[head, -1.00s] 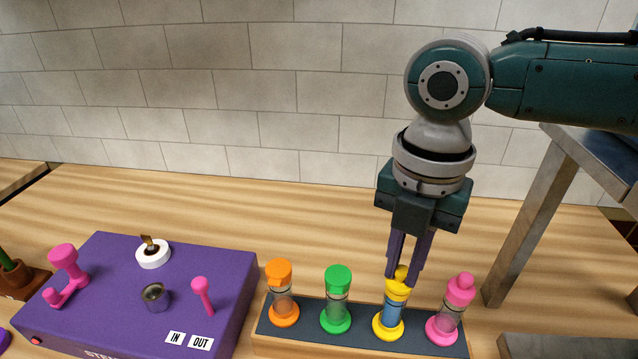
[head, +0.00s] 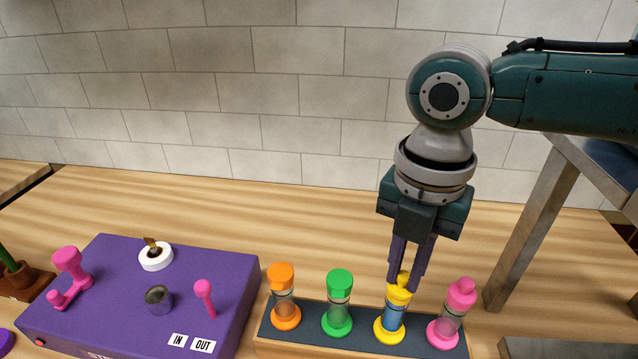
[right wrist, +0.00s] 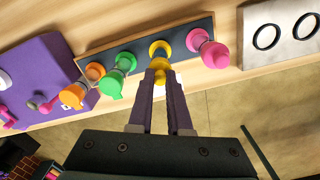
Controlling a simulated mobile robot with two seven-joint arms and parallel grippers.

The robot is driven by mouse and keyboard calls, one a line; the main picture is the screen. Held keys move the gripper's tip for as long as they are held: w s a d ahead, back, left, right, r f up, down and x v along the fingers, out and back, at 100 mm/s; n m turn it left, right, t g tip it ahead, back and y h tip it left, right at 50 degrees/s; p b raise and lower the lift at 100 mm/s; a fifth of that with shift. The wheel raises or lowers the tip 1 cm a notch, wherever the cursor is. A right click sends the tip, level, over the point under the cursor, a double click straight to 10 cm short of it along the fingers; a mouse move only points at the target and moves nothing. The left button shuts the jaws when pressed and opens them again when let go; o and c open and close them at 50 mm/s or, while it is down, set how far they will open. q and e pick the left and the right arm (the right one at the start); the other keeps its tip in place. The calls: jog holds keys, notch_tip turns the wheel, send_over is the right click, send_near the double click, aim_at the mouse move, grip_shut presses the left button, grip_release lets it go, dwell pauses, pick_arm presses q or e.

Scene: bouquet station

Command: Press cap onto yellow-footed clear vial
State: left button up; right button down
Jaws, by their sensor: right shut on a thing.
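The yellow-footed clear vial (head: 393,316) stands in the dark rack, with blue content showing through its wall. A yellow cap (head: 399,293) sits at its mouth, upright. Whether it is fully seated cannot be told. My right gripper (head: 402,282) points down from above and is shut on the narrow top of the yellow cap. In the right wrist view, the fingertips (right wrist: 160,78) close on the yellow cap (right wrist: 160,64), which hides most of the vial; the yellow foot (right wrist: 160,46) shows beyond it. My left gripper is out of view.
Orange (head: 283,298), green (head: 338,303) and pink (head: 452,315) capped vials share the rack (head: 360,340), close on both sides. A purple box (head: 120,300) with pink handles stands at left. A metal-legged stand (head: 530,220) is at right. The wood table behind is clear.

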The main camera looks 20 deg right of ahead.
jog(key=shift+c, duration=1.4)
grip_release()
jog(key=shift+r, duration=0.1)
jog(key=shift+r+p, duration=0.95)
jog(key=shift+p, duration=0.2)
notch_tip(320, 180, up, 5)
jog(key=p, duration=0.5)
